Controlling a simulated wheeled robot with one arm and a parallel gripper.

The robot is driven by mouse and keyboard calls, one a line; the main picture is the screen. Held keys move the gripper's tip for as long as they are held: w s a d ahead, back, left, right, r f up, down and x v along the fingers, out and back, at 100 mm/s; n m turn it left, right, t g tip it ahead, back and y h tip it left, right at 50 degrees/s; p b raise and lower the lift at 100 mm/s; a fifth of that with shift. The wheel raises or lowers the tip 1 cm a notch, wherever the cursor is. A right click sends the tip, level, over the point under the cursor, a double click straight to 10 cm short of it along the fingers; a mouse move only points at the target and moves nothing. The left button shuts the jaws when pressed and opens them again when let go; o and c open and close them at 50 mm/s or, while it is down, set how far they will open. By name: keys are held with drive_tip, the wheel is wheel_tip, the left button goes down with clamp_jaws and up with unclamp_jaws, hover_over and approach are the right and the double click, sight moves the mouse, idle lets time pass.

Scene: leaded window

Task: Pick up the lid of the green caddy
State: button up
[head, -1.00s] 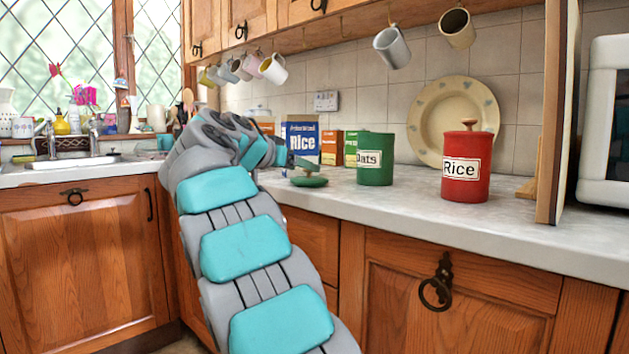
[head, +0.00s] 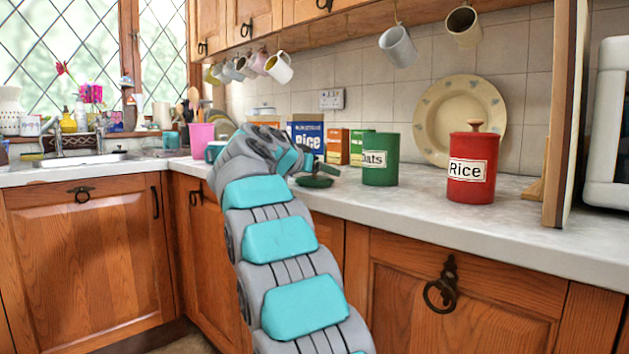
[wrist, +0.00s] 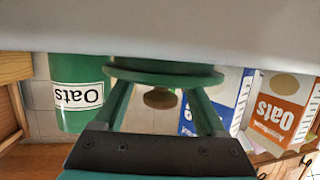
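The green caddy (head: 380,160), labelled Oats, stands open-topped on the counter; it also shows upside down in the wrist view (wrist: 72,112). Its round green lid (head: 314,182) lies on the counter to the caddy's left. In the wrist view the lid (wrist: 165,77) is edge-on, with its brown knob (wrist: 160,98) between my fingers. My gripper (wrist: 160,92) is open, one finger on each side of the knob, with visible gaps. In the head view my gripper (head: 321,168) is just over the lid, and my wrist partly hides it.
A red Rice caddy (head: 472,170) with its lid on stands to the right. A blue Rice box (head: 307,133) and smaller boxes stand behind the lid. A plate (head: 459,115) leans on the wall. Mugs hang above. Counter in front of the caddies is clear.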

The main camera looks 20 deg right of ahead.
clamp_jaws()
idle(0.3)
drive_tip(key=shift+r, duration=0.2)
